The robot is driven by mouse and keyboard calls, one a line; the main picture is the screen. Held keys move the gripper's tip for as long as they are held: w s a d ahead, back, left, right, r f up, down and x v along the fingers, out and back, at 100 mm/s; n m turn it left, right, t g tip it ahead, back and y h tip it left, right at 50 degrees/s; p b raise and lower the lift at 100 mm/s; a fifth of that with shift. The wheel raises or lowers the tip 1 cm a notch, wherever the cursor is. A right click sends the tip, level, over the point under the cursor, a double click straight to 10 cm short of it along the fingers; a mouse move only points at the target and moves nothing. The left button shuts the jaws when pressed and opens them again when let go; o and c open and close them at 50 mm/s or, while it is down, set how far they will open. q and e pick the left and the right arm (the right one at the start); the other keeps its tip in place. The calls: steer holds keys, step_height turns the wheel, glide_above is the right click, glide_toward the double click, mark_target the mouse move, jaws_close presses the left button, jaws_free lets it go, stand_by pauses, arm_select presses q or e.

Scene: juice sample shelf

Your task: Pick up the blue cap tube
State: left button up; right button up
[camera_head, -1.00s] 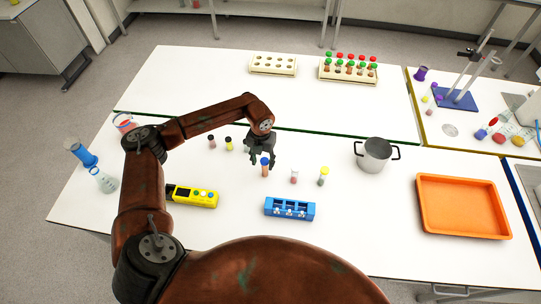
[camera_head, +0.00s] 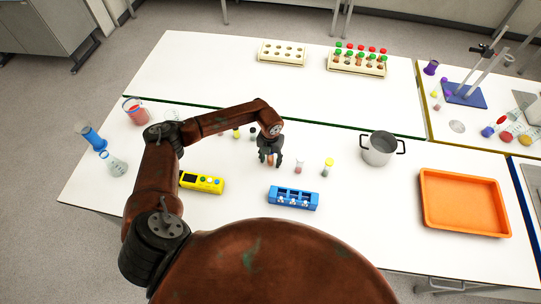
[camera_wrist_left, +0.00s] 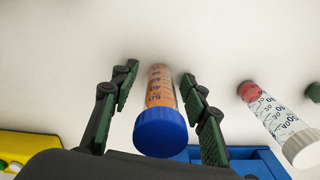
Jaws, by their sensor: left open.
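The blue cap tube (camera_wrist_left: 160,112) stands on the white table, with orange contents and printed markings. In the wrist view its blue cap faces the camera. My left gripper (camera_wrist_left: 158,85) is open, with one finger on each side of the tube and a visible gap on both sides. In the head view my left gripper (camera_head: 270,155) points down around the tube and hides most of it. A bit of its orange body (camera_head: 270,161) shows between the fingers. My right gripper is not in view.
A blue rack (camera_head: 293,198) and a yellow device (camera_head: 201,182) lie nearer me. A metal pot (camera_head: 378,149) and orange tray (camera_head: 464,203) are farther right.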

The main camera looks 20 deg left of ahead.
arm_select(q)
jaws_close()
stand_by(0.4)
steer(key=shift+r, duration=0.1)
